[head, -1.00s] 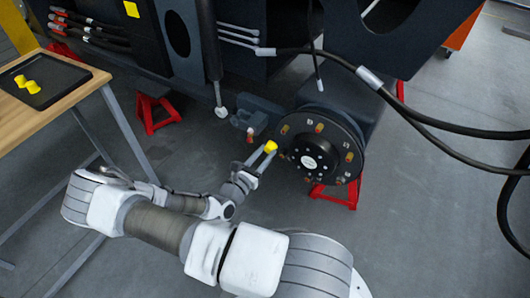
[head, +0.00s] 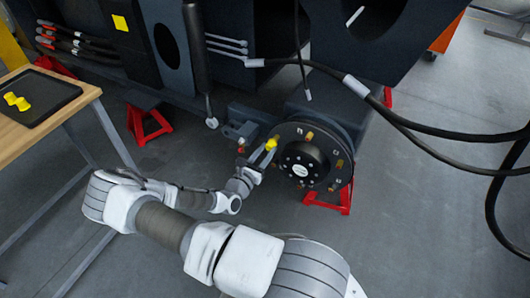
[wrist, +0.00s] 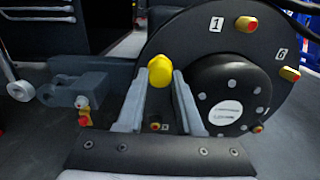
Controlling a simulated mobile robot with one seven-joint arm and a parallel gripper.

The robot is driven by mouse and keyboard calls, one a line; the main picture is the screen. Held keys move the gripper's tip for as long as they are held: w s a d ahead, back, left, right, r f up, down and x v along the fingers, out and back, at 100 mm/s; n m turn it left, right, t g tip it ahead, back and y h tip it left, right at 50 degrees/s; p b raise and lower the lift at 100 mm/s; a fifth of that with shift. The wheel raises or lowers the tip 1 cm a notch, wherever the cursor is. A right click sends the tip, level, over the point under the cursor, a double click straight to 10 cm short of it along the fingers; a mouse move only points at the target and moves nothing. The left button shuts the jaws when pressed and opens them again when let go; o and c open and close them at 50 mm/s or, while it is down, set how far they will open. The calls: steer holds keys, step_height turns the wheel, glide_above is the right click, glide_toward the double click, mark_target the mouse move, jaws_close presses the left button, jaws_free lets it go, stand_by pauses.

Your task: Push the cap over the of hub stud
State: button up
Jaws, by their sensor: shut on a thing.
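A yellow cap (wrist: 160,71) is held between the two fingertips of my gripper (wrist: 158,82) in the wrist view. In the head view the cap (head: 271,144) is at the left edge of the round black hub (head: 312,135), with my gripper (head: 266,152) reaching it from the lower left. The hub face carries several brass-coloured studs with red tips, such as the stud beside label 1 (wrist: 246,24) and the stud beside label 6 (wrist: 290,74). Any stud behind the cap is hidden, so I cannot tell whether the cap touches one.
A wooden table (head: 75,105) at the left bears a black tray (head: 60,95) with yellow caps (head: 17,101). Red stands (head: 148,122) support the chassis. A grey bracket (wrist: 75,90) sits left of the hub. Black hoses (head: 420,130) hang at the right. Open floor lies in front.

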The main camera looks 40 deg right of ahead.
steer(key=shift+w+d, duration=0.15)
steer(key=shift+d, duration=0.2)
stand_by(0.3)
steer(key=shift+p+x, duration=0.4)
steer(key=shift+x, duration=0.95)
steer(key=o, duration=1.1)
steer(key=shift+c, duration=0.2)
steer(key=shift+p+v, duration=0.7)
steer(key=shift+v, duration=1.3)
steer(key=shift+a, duration=0.5)
